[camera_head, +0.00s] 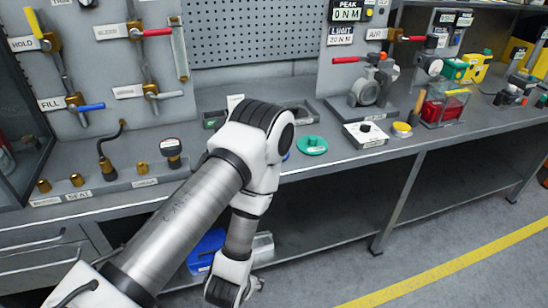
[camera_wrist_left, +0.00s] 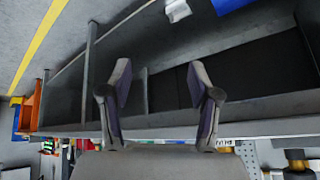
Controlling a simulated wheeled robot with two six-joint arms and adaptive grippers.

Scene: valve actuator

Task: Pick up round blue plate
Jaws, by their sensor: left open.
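A small blue edge (camera_head: 287,154) shows on the bench just right of my left arm in the head view. It may be the round blue plate, but my arm hides most of it and I cannot tell its shape. A round green plate (camera_head: 312,146) lies beside it on the bench top. My left gripper (camera_wrist_left: 160,82) is open and empty in the left wrist view, its two fingers wide apart. In the head view my left wrist hangs low in front of the bench, below the bench top. My right gripper is not in view.
A blue bin (camera_head: 207,250) sits on the lower level behind my arm. A white box with a black knob (camera_head: 366,134) and a yellow round piece (camera_head: 402,130) stand right of the green plate. Brass fittings (camera_head: 77,180) stand at left. The bench front edge (camera_head: 350,160) lies near my arm.

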